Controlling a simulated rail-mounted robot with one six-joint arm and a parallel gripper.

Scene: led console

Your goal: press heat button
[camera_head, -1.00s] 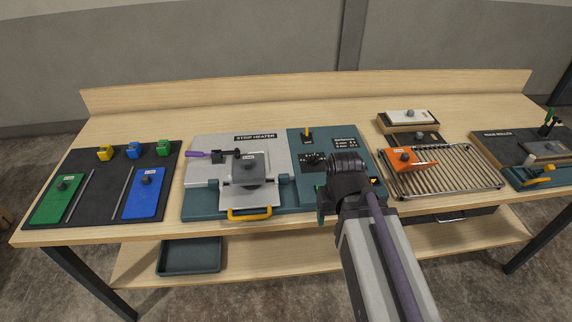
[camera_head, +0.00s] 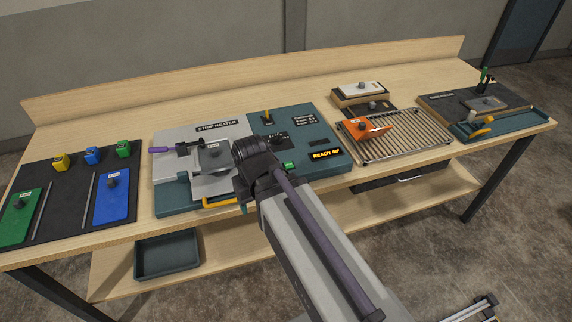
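The strip heater (camera_head: 168,204) stands mid-bench, with a pale metal left side and a dark teal control panel (camera_head: 291,118) on its right. A small green button (camera_head: 289,165) shows low on the panel, just right of my arm; I cannot read a heat label on it. A display (camera_head: 326,155) right of it has lit yellow letters, apparently "READY". My gripper (camera_head: 243,204) is at the heater's front, left of the green button. My wrist hides most of it and part of the panel, so its opening and any contact cannot be told.
A grey block (camera_head: 213,156) and a yellow handle (camera_head: 217,202) are on the heater's left side. A wire rack (camera_head: 413,139) with an orange piece (camera_head: 361,130) stands to the right. A dark mat (camera_head: 70,196) with green and blue plates lies at left.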

